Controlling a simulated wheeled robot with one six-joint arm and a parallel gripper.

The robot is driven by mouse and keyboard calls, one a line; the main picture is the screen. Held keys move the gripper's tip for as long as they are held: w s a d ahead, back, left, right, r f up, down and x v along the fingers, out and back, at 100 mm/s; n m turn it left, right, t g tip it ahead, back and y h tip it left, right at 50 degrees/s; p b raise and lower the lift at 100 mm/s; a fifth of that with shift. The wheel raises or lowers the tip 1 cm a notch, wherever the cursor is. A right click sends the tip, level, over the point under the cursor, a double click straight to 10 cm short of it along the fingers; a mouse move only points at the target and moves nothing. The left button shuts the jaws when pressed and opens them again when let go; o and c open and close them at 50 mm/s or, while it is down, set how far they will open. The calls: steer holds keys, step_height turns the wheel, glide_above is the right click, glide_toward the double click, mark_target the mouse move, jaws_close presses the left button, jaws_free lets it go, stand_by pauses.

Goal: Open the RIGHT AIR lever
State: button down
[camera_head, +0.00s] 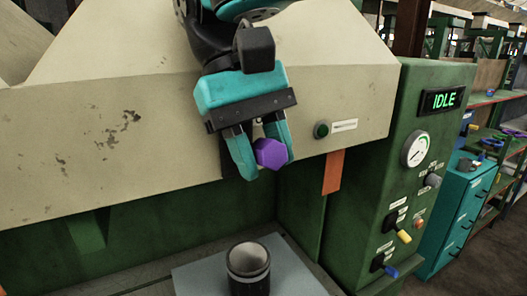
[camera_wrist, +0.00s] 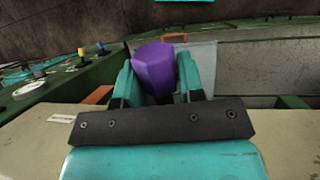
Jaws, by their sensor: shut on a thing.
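My gripper (camera_head: 264,160) is shut on a purple hexagonal piece (camera_head: 271,153), held in front of the beige machine cover. In the wrist view the purple piece (camera_wrist: 154,68) sits between the two teal fingers. On the green control panel at the right are a yellow-tipped lever (camera_head: 404,236) and, below it, a blue-tipped lever (camera_head: 391,271). Small labels sit by them, too small to read, so I cannot tell which is RIGHT AIR. My gripper is well to the left of and above both levers. The wrist view shows yellow and blue tips at its upper left.
A dark cylinder with a light band (camera_head: 249,268) stands on a grey plate (camera_head: 200,279) below my gripper. The panel has an IDLE display (camera_head: 442,99), a gauge (camera_head: 415,149) and a knob (camera_head: 432,180). An orange strip (camera_head: 333,172) hangs beside the panel. Teal drawers stand at right.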

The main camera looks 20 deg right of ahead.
steer(key=c, duration=0.7)
jaws_free()
steer(key=shift+c, duration=0.2)
steer(key=shift+f, duration=0.1)
